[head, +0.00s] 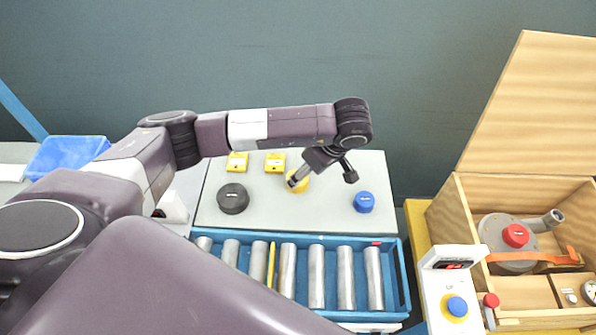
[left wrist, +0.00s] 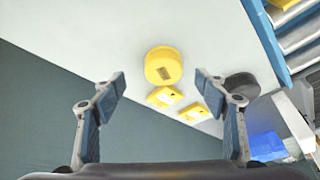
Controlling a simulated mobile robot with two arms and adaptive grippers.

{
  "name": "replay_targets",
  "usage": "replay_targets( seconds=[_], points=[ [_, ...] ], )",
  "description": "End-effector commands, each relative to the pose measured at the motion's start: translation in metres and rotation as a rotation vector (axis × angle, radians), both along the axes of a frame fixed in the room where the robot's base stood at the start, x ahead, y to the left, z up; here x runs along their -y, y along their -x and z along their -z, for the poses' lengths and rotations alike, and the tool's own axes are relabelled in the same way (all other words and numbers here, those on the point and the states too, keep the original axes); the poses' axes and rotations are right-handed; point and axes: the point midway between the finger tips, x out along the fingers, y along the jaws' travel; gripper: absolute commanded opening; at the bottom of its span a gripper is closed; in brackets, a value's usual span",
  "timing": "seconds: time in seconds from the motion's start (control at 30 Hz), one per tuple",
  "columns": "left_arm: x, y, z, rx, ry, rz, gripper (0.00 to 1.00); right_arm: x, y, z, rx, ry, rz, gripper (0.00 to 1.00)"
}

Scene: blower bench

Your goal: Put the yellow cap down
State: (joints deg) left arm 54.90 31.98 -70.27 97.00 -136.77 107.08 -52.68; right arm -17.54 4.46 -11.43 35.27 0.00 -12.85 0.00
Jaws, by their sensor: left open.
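The yellow cap (head: 300,187) rests on the pale grey work surface (head: 330,213), partly hidden by a finger of my left gripper (head: 321,179). My left gripper (left wrist: 159,82) is open and empty, with clear gaps on both sides of the cap. My right gripper is not in the frames.
A black cap (head: 233,198) and a blue cap (head: 364,202) stand on the same surface, with two yellow cards (head: 237,162) behind. A blue roller tray (head: 405,285) lies in front. An open wooden case (head: 440,222) with a red-capped blower (head: 515,236) stands at right.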

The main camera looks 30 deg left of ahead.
Motion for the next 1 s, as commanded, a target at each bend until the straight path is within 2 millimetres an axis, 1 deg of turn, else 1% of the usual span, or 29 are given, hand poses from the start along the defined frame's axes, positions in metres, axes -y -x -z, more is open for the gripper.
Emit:
replay_targets(
  seconds=[0.07, 0.17, 0.3, 0.4, 0.53, 0.7, 0.73, 0.77, 1.0],
  points=[
    [-0.004, 0.0, 0.006, -0.003, 0.0, -0.002, 0.67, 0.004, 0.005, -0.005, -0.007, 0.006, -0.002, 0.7],
    [-0.011, 0.0, 0.014, -0.003, -0.001, -0.002, 0.67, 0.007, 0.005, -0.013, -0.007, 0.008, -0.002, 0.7],
    [-0.023, 0.0, 0.031, -0.004, -0.002, -0.003, 0.67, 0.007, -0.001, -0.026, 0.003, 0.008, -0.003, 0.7],
    [-0.026, -0.003, 0.045, -0.002, -0.001, -0.002, 0.67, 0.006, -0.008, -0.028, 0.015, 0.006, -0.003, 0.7],
    [-0.028, -0.004, 0.052, 0.0, 0.0, 0.0, 0.67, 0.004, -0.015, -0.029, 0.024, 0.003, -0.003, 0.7],
    [-0.028, -0.004, 0.053, 0.001, 0.0, 0.0, 0.67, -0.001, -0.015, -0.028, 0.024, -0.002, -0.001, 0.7],
    [-0.028, -0.004, 0.053, 0.001, 0.0, 0.0, 0.65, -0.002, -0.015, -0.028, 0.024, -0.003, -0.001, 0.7],
    [-0.028, -0.004, 0.053, 0.001, 0.0, 0.0, 0.62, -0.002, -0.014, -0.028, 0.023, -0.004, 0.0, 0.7],
    [-0.028, -0.004, 0.052, 0.001, 0.0, 0.0, 0.36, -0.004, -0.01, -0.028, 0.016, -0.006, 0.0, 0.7]
  ],
)
